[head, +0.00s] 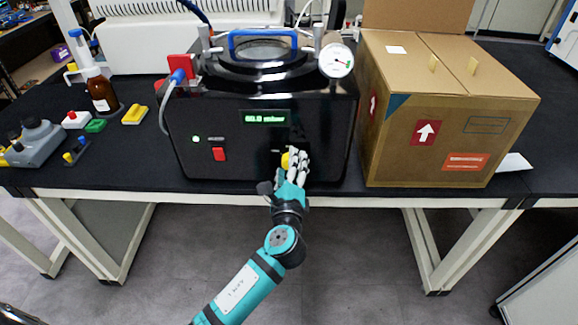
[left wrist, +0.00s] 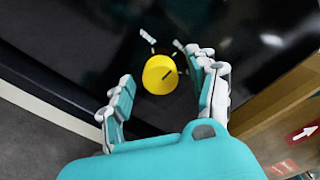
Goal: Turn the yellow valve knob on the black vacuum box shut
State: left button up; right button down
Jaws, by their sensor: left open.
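The black vacuum box (head: 250,140) stands on the black bench, with a lit green display, a red switch and a green light on its front. Its yellow valve knob (head: 285,160) is low on the front, partly hidden by my left gripper (head: 296,161) in the head view. In the left wrist view the yellow knob (left wrist: 160,74) shows whole, with a dark mark on its right side. My left gripper (left wrist: 164,92) is open, its fingers on either side of the knob with gaps visible. I cannot tell how far the fingertips are from the panel. My right gripper is not in view.
A cardboard box (head: 430,130) stands close to the right of the vacuum box. A pressure gauge (head: 336,60) sits on top of the vacuum box.

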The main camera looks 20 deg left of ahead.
pick_arm(q)
jog(key=v, duration=1.2)
jog(key=shift+w, duration=0.1)
notch_tip(320, 180, down, 19)
jog(key=n+g+h, duration=0.1)
jog(key=g+h, duration=0.2)
jog(key=g, duration=0.1)
jog(key=s+a+f+n+g+h, duration=0.1)
jog(key=s+f+n+g, duration=0.2)
jog(key=f, duration=0.6)
jog(key=s+f+n+g, duration=0.1)
jog(key=s+f+g, duration=0.1)
jog(key=s+f, duration=0.5)
jog(key=s+a+f+n+g, duration=0.2)
jog(key=s+f+n, duration=0.2)
jog(key=s+f, duration=0.3)
jog(key=s+a+f+n+g+p, duration=0.1)
jog(key=s+a+f+n+g, duration=0.2)
jog(key=s, duration=0.9)
jog(key=s+a+f+n+g+h, duration=0.1)
jog(key=s+a+f+n+g, duration=0.1)
jog(key=s+f+n, duration=0.5)
jog(key=s+a+f, duration=0.1)
jog(key=s+f, duration=0.2)
jog(key=shift+s+a+f, duration=0.25)
jog(key=shift+s+f, duration=0.1)
